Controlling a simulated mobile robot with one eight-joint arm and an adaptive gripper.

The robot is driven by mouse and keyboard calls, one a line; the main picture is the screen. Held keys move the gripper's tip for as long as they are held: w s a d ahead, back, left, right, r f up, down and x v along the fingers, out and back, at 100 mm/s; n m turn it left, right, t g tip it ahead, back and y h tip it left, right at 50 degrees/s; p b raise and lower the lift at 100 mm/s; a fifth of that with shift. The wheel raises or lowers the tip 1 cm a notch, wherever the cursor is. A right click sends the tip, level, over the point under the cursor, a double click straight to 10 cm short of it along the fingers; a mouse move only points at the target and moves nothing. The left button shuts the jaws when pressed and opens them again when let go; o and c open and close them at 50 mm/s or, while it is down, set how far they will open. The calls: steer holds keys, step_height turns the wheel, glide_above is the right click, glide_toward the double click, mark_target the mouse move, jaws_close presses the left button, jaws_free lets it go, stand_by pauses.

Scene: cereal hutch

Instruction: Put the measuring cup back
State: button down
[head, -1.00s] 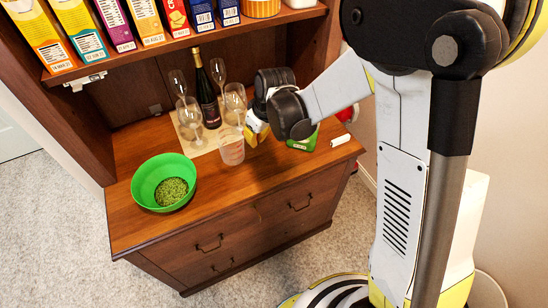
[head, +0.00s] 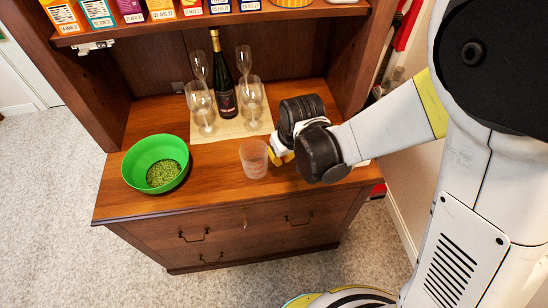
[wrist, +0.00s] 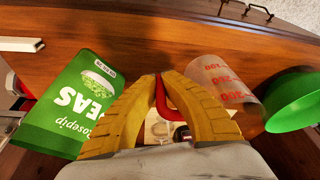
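The measuring cup (head: 254,158) is clear with red markings. In the head view it is near the front of the wooden counter, right of the green bowl (head: 137,165). In the wrist view the cup (wrist: 222,82) is right of my gripper (wrist: 161,78). My yellow fingers are closed together with a red curved piece, apparently the cup's handle, between them. In the head view my gripper (head: 280,153) is right beside the cup. I cannot tell whether the cup's base touches the counter.
A bottle (head: 223,90) and several glasses stand on a pale mat (head: 232,130) behind the cup. The bowl holds green peas. A green peas packet (wrist: 75,105) lies left of my fingers in the wrist view. A shelf of boxes (head: 200,20) overhangs the back.

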steer(key=shift+w+a+f+b, duration=0.35)
steer(key=shift+w+a+f, duration=0.6)
steer(key=shift+a, duration=0.2)
steer(key=shift+f+b, duration=1.05)
steer(key=shift+f, duration=0.8)
steer(key=shift+d, duration=0.1)
steer(key=shift+f, duration=0.2)
steer(key=c, duration=1.6)
jaws_free()
steer(key=shift+r, duration=0.1)
